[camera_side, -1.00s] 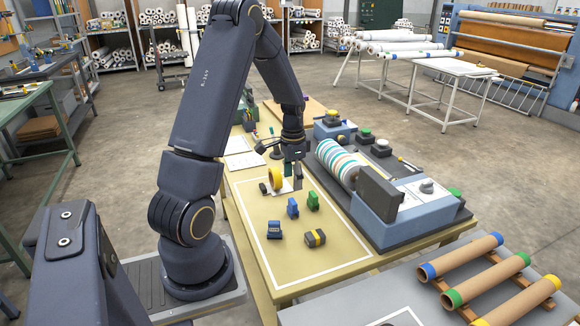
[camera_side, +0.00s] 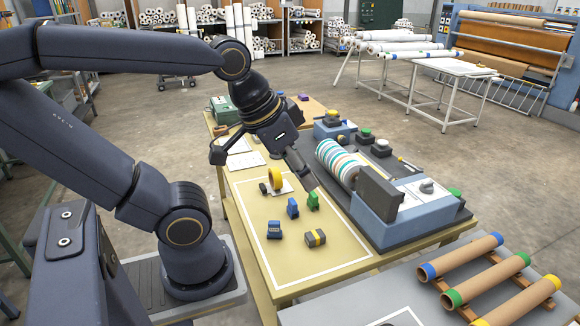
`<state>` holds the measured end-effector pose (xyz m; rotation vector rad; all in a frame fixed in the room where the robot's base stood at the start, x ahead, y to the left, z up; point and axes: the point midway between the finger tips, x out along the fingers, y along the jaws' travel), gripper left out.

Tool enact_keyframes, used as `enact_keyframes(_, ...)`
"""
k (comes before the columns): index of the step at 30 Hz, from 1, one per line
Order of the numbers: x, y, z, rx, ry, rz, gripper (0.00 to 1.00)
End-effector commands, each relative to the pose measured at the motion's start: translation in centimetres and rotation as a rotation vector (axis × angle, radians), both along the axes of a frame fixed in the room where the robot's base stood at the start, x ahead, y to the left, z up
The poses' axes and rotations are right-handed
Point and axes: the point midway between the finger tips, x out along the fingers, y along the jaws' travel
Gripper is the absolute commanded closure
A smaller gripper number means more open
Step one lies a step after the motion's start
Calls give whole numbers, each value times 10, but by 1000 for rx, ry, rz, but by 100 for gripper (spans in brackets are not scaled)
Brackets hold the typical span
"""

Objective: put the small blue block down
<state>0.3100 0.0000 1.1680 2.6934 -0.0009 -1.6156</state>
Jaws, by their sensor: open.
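I cannot tell which is the small one. My gripper (camera_side: 312,187) is open and tilted, its fingers pointing down and right. Its tips are just above or beside the green block; I cannot tell whether they touch it. No blue block is visible in the jaws.
A yellow-and-dark block (camera_side: 315,238) and a yellow roll (camera_side: 275,180) are on the mat. The press with its striped roller (camera_side: 338,163) stands close on the right. The front of the mat is clear. Cardboard tubes (camera_side: 460,256) lie on the grey table at the lower right.

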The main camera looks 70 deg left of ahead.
Motion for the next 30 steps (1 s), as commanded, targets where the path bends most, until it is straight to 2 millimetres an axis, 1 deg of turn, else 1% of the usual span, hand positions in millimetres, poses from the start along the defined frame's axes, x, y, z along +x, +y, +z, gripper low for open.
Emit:
enact_keyframes(11, 0, 0, 0, 2, 0, -1, 52)
enact_keyframes(14, -3, 7, 0, 42, 16, -14, 52)
enact_keyframes(17, -3, 26, 3, 151, 47, -37, 52)
enact_keyframes(18, -1, 37, 0, 216, 93, -56, 52)
enact_keyframes(21, 8, 61, -9, 375, 232, -122, 52)
enact_keyframes(23, 15, 73, -16, 466, 322, -172, 52)
enact_keyframes(26, 31, 92, -29, 619, 476, -271, 52)
enact_keyframes(29, 52, 107, -47, 777, 637, -396, 52)
enact_keyframes(30, 61, 111, -56, 840, 701, -453, 52)
